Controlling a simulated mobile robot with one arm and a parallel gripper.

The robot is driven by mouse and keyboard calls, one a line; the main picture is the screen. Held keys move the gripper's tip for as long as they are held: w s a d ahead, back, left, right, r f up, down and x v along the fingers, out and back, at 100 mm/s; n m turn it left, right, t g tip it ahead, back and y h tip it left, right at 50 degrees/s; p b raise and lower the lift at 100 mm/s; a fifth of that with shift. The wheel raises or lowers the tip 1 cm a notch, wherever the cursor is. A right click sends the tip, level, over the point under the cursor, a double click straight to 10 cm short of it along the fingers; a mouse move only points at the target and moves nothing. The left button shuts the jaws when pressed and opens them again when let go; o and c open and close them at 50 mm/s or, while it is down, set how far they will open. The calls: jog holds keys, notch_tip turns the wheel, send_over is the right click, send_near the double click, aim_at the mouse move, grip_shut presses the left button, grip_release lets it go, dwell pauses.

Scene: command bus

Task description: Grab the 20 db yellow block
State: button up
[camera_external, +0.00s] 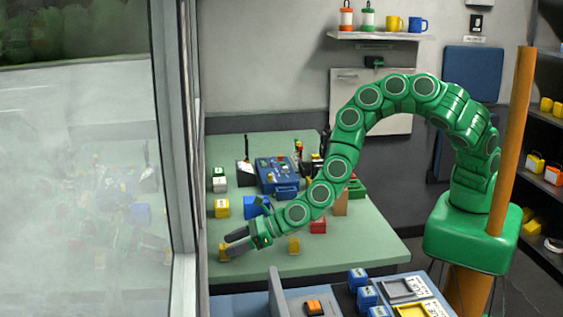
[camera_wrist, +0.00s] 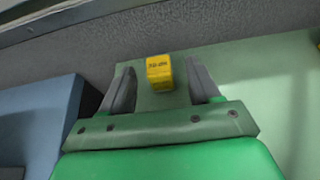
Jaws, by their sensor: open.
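In the wrist view a small yellow block (camera_wrist: 159,75) with dark, blurred lettering on its upper face stands on the pale green table. It shows between the two grey fingers of my gripper (camera_wrist: 162,68), near the fingertips, with a gap on each side. In the external view my green arm reaches down to the table's near left part, and my gripper (camera_external: 226,243) is low over the surface with its fingers apart. A bit of yellow block (camera_external: 222,253) shows at the fingertips, partly hidden by them.
Another yellow block (camera_external: 222,207) stands farther back, and a small yellow one (camera_external: 294,245) is right of my gripper. A blue block (camera_external: 257,206), a red block (camera_external: 318,225) and a blue case (camera_external: 278,178) are also on the table (camera_external: 345,250). A window wall (camera_external: 188,160) borders the left.

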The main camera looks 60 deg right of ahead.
aim_at(219, 259)
jog(key=shift+f+x, duration=0.15)
jog(key=shift+x, duration=1.25)
jog(key=shift+f+x, duration=0.15)
jog(key=shift+x, duration=1.2)
jog(key=shift+s, duration=0.2)
jog(key=c, duration=1)
jog(key=shift+r, duration=0.1)
jog(key=shift+c, duration=0.2)
